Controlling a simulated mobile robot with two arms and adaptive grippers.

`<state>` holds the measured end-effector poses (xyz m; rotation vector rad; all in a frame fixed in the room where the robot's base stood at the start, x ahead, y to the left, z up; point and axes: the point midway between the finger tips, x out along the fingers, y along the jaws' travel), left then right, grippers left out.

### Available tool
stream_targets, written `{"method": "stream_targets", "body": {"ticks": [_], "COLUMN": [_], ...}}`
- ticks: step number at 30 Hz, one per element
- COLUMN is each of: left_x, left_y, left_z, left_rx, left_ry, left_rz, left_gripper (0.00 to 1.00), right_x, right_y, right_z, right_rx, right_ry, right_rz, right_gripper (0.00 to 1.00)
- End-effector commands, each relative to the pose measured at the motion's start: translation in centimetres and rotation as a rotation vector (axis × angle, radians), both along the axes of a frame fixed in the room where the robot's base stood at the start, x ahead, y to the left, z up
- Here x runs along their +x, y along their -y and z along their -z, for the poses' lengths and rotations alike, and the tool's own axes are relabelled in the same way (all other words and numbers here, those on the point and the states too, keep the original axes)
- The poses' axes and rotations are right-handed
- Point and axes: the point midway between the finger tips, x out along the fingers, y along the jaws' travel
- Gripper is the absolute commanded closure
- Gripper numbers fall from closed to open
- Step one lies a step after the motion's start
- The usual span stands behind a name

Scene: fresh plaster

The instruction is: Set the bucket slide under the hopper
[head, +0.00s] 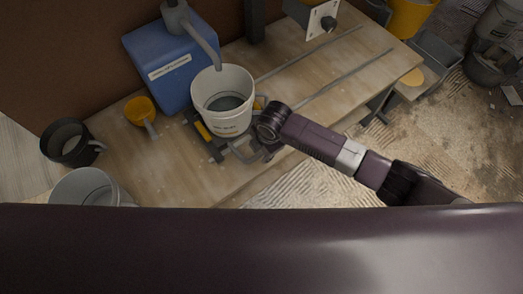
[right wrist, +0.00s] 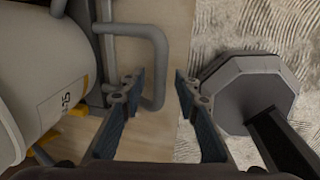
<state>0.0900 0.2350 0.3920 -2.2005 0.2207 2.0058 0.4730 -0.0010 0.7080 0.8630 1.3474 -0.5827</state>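The white bucket (head: 236,118) stands upright on the bucket slide (head: 203,131), beside a blue box (head: 165,62) whose grey spout reaches over the bucket. The bucket holds something grey. It also shows in the right wrist view (right wrist: 50,75). Two rails (head: 345,80) run along the bench towards a grey unit with a white plate (head: 318,18) at the top edge, possibly the hopper. My right gripper (right wrist: 160,85) is open at the slide's U-shaped handle (right wrist: 160,55). The handle's bar shows between the fingers, with gaps on both sides; depth is unclear. My left gripper is out of view.
An orange scoop (head: 140,109), a black pot (head: 68,141) and a grey bucket (head: 85,186) stand at the bench's left. The wooden bench (head: 300,65) is clear around the rails. A yellow bucket (head: 410,16) and grey containers are at the upper right.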

Motion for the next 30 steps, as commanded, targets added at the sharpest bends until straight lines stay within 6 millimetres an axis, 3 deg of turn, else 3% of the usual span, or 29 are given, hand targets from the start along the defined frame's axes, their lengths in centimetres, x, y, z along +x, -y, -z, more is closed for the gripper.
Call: {"method": "stream_targets", "body": {"ticks": [1,7,22,30], "left_x": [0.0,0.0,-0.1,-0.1], "left_y": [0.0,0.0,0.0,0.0], "left_z": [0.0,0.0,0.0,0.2], "left_rx": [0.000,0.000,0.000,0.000], "left_ry": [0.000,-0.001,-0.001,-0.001], "left_rz": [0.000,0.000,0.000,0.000], "left_gripper": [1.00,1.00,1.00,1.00], "right_x": [0.0,0.0,0.3,2.9], "right_y": [0.0,0.0,0.5,4.0], "right_z": [0.0,0.0,0.0,0.0], "right_rx": [0.000,0.000,0.000,-0.006], "right_ry": [0.000,0.000,-0.001,0.003], "right_rz": [0.000,0.001,0.001,0.005], "right_gripper": [0.78,0.99,1.00,1.00]}}
